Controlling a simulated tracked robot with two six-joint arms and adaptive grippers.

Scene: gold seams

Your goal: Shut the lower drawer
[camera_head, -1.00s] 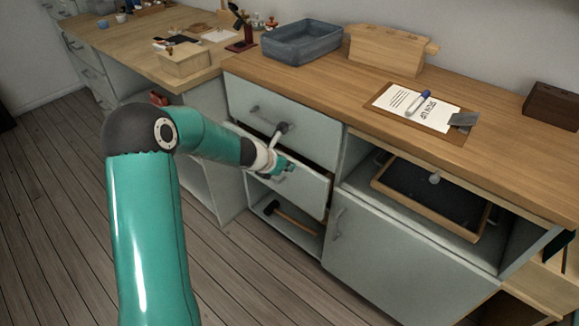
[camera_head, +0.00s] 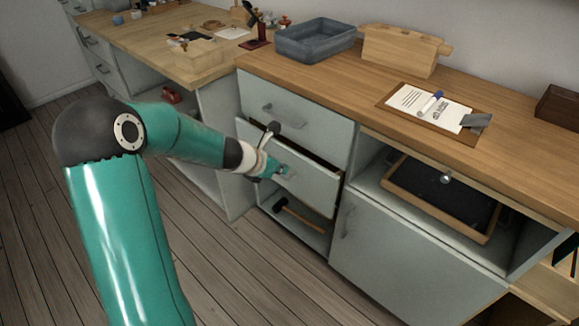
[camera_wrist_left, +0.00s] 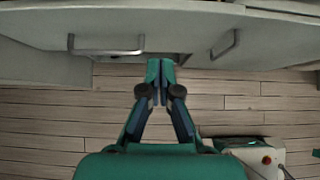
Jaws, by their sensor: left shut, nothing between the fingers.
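The lower drawer (camera_head: 316,193) has a pale grey front and stands partly open below the closed upper drawer (camera_head: 310,122). A dark gap shows above its front. My left gripper (camera_head: 284,172) is shut and empty, with its fingertips at the drawer front near the handle. In the left wrist view, the shut fingertips (camera_wrist_left: 160,64) point at the pale front, to the right of a bar handle (camera_wrist_left: 106,51). I cannot tell for sure whether they touch it. My right gripper is not in view.
An open shelf with a hammer (camera_head: 300,216) lies below the drawer. To the right are a cabinet door (camera_head: 400,250) and an open niche with a dark-bottomed tray (camera_head: 398,208). The worktop (camera_head: 350,100) above carries a grey bin (camera_head: 313,46) and a clipboard (camera_head: 402,112). The floor in front is free.

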